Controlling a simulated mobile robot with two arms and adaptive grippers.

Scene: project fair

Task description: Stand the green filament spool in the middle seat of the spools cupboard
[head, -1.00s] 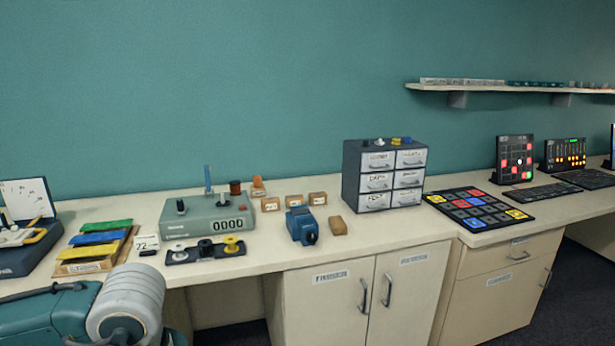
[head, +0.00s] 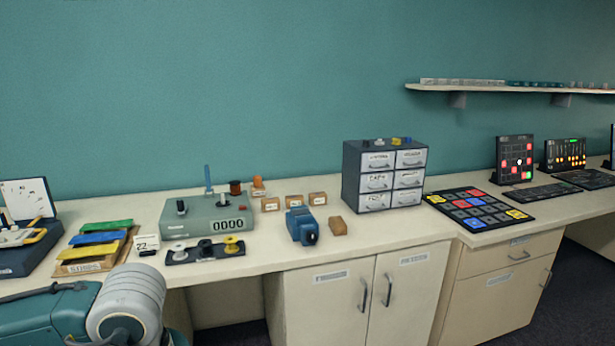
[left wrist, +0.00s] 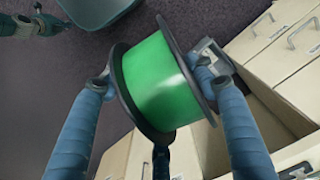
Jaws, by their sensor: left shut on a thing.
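The green filament spool (left wrist: 158,82), with dark round flanges, shows in the left wrist view. My left gripper (left wrist: 152,85) is shut on it, with one finger at each flange. The spool is tilted in the picture and held over the dark floor, beside cream cabinet fronts. In the head view the spool and my left gripper are out of sight; only my left arm shows at the lower left. Closed cream cupboard doors (head: 330,310) stand under the bench, but their labels are too blurred to read. No middle seat is visible. My right gripper is not recognisable in either view.
The bench top (head: 290,262) carries a grey-green counter box (head: 205,215), a blue device (head: 301,226) and a drawer unit (head: 384,175). In the left wrist view, cream panels (left wrist: 285,110) and handles lie close on the right. Dark floor (left wrist: 75,70) is open at left.

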